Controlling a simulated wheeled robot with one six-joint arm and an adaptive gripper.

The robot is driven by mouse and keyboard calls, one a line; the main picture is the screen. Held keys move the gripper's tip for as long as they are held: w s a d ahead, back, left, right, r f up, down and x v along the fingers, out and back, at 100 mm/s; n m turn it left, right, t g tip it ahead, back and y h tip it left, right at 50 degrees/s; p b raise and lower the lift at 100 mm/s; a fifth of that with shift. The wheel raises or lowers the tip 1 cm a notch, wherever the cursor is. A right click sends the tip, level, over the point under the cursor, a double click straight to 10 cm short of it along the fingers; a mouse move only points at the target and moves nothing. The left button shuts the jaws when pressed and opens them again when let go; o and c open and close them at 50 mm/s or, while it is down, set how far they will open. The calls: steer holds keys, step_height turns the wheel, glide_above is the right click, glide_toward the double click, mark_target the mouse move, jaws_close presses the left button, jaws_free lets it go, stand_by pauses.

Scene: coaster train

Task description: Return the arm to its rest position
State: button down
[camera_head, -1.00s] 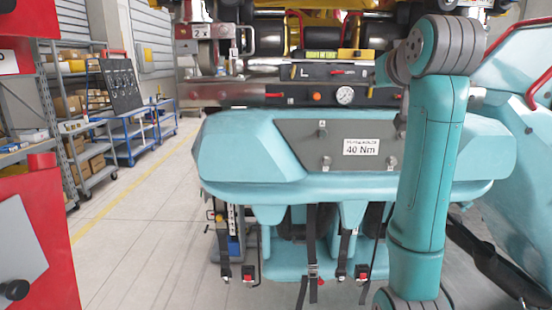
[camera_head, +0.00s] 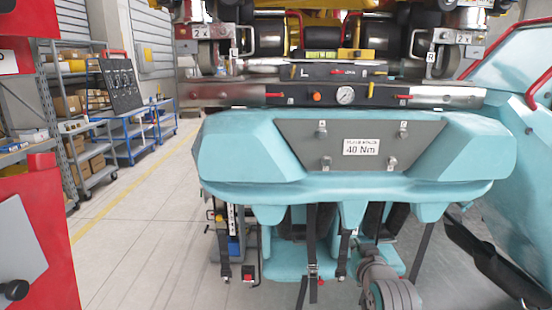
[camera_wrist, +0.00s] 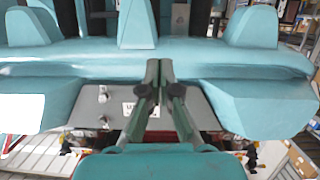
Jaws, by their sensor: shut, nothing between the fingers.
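My gripper (camera_wrist: 159,72) shows in the wrist view with its two dark fingers shut together and nothing between them. Behind the fingers in that view are the teal coaster car (camera_wrist: 90,58) and its grey panel (camera_wrist: 103,104), seen upside down. I cannot tell the exact gap between the fingertips and the car. The car's grey panel (camera_head: 300,135) with the "40 Nm" label is fully uncovered there.
A second teal shell (camera_head: 510,130) with red handles stands close on the right. Red equipment (camera_head: 40,230) stands at the near left. Shelves (camera_head: 75,120) and a blue cart (camera_head: 130,135) line the left wall. The floor (camera_head: 130,215) left of the car is clear.

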steer(key=s+a+f, duration=0.1)
steer(key=s+f, duration=2.2)
steer(key=s, duration=0.3)
steer(key=s+f+v, duration=0.1)
steer(key=f+v, duration=0.2)
steer(key=v, duration=2.8)
steer(key=shift+a, duration=0.25)
steer(key=shift+f, duration=0.15)
